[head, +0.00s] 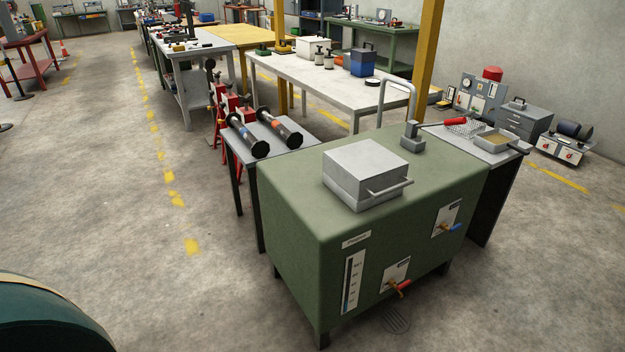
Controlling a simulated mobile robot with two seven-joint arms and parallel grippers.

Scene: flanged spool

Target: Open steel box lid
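The steel box (362,186) is a light grey, square box on top of a green cabinet (290,178). Its flat lid (366,160) looks closed. A bar handle (390,188) sticks out from the lid's front right side. Neither of my grippers is in the head view, and nothing touches the box.
A grey side table (262,150) with two black-ended flanged spools (243,136) (280,128) stands left of the cabinet. A faucet (410,130) rises behind the box. A table with a pan (497,143) adjoins at right.

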